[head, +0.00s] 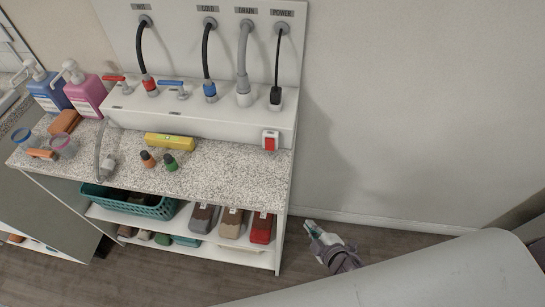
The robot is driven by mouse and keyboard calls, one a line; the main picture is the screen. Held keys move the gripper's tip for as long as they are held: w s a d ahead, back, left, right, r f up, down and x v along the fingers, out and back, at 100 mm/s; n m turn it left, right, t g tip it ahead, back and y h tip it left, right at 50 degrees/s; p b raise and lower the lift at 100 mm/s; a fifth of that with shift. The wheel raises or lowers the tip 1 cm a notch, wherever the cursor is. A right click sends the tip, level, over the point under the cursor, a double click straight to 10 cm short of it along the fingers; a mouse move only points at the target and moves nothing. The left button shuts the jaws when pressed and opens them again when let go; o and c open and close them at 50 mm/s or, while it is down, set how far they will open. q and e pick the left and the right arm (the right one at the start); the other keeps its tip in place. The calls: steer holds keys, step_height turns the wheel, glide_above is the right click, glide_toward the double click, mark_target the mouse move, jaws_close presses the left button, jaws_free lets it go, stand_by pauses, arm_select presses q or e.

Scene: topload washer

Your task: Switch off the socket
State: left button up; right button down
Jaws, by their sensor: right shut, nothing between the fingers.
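The socket switch (270,141) is a red rocker in a white frame, at the right end of the front of a long white box (215,122) on the speckled counter. Which way the rocker is tipped is too small to tell. A black plug (276,98) with a black cord stands on the box's top above the switch, below the POWER label. My right gripper (313,231) is shut and empty. It appears low and to the right of the counter, over the floor, well apart from the switch. My left gripper is not in view.
Red and blue taps and hoses stand on the box, left of the plug. Shelves below hold a teal basket (130,203) and packets. The wall and floor right of the counter are clear.

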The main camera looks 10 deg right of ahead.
mark_target(273, 164)
steer(key=w+a+r+n+t+y, duration=0.1)
steer(key=a+r+n+t+y, duration=0.1)
steer(key=r, duration=0.7)
steer(key=w+a+r+n+t+y, duration=0.1)
steer(key=a+r+n, duration=0.3)
steer(key=r, duration=0.6)
steer(key=shift+w+n+t+y+b, duration=0.4)
steer(key=shift+n+y, duration=0.4)
steer(key=shift+n, duration=0.3)
steer(key=shift+r, duration=0.1)
steer(key=p+x, duration=0.2)
steer(key=x, duration=0.8)
steer(key=shift+w+r+p, duration=0.15)
steer(key=shift+p, duration=0.25)
steer(key=w, duration=0.1)
steer(key=w+d, duration=0.1)
steer(key=shift+w+d+f, duration=0.2)
steer(key=shift+w+f, duration=0.15)
steer(key=shift+w, duration=0.05)
steer(key=shift+w+d, duration=0.15)
steer(key=shift+w, duration=0.15)
steer(key=shift+f, duration=0.1)
